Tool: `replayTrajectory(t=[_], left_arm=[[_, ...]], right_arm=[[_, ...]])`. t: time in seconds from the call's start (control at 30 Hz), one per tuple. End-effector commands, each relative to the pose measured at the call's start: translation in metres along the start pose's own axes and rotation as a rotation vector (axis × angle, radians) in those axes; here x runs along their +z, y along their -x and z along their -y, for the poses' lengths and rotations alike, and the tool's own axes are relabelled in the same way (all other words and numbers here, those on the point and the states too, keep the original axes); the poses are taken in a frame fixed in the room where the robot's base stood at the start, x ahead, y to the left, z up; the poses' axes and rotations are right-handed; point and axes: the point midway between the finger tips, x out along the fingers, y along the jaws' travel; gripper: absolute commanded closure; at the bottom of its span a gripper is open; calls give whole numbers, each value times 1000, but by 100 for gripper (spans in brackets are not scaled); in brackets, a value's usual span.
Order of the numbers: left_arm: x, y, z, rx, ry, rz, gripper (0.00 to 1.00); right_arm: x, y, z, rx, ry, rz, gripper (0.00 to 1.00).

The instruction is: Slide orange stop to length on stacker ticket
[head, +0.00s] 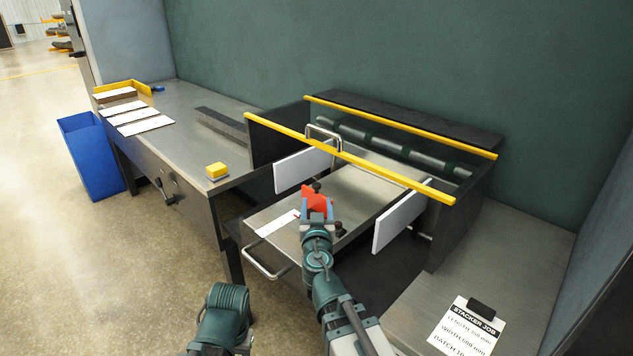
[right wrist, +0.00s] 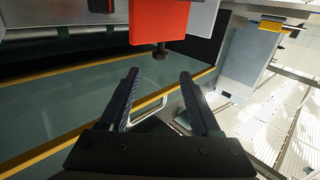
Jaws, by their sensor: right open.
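The orange stop (head: 316,199) stands on the grey metal stacker bed (head: 355,196), near its middle. In the right wrist view the orange stop (right wrist: 158,20) is at the top, with a dark knob below it. My right gripper (head: 316,212) is at the stop in the head view. In the right wrist view the right gripper (right wrist: 160,82) is open, its fingers apart and empty below the stop. The stacker ticket (head: 468,328) lies at the lower right, headed STACKER JOB; its length figure is too small to read surely. My left gripper is out of view.
White side plates (head: 303,168) and (head: 402,214) flank the bed. Yellow rails (head: 345,158) cross above it. A white strip (head: 277,223) lies on the bed's left part. A blue bin (head: 90,157) and a side table (head: 180,125) stand left.

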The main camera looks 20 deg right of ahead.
Motion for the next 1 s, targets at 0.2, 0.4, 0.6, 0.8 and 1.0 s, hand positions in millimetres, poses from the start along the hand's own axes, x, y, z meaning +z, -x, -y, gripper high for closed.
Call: replayTrajectory(t=[0.2, 0.4, 0.6, 0.8, 1.0], left_arm=[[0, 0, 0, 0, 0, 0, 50], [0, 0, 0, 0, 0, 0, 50], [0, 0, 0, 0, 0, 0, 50], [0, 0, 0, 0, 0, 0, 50], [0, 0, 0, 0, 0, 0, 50]], right_arm=[[0, -30, 1, 1, 0, 0, 36], [0, -71, 1, 3, 0, 1, 36], [0, -111, 0, 2, 0, 1, 36], [0, -130, 0, 1, 0, 1, 36], [0, -130, 0, 0, 0, 1, 36]])
